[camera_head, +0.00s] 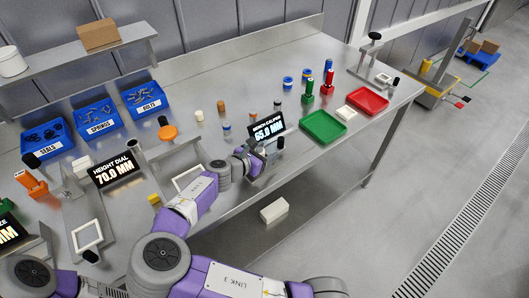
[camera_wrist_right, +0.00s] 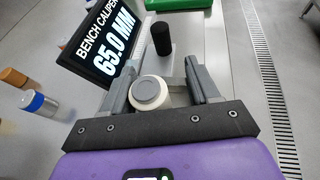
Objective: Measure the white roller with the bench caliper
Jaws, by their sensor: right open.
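The white roller (camera_wrist_right: 148,92), cream with a grey top face, stands upright between the fingers of my right gripper (camera_wrist_right: 155,85) in the right wrist view. The fingers are apart, one on each side of it; I cannot tell whether either touches it. The bench caliper's display (camera_wrist_right: 103,45) reads 65.0 MM, with its black knob (camera_wrist_right: 162,38) beyond the roller. In the head view my right gripper (camera_head: 247,164) is at the caliper display (camera_head: 266,131) and hides the roller and most of the caliper. My left gripper is out of view.
A brown cylinder (camera_wrist_right: 14,78) and a blue-banded roller (camera_wrist_right: 35,102) stand left of the caliper. The height dial (camera_head: 114,170) reads 70.0 MM. Green (camera_head: 323,127) and red (camera_head: 367,101) trays lie to the right. Blue bins (camera_head: 95,118) stand at the back left.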

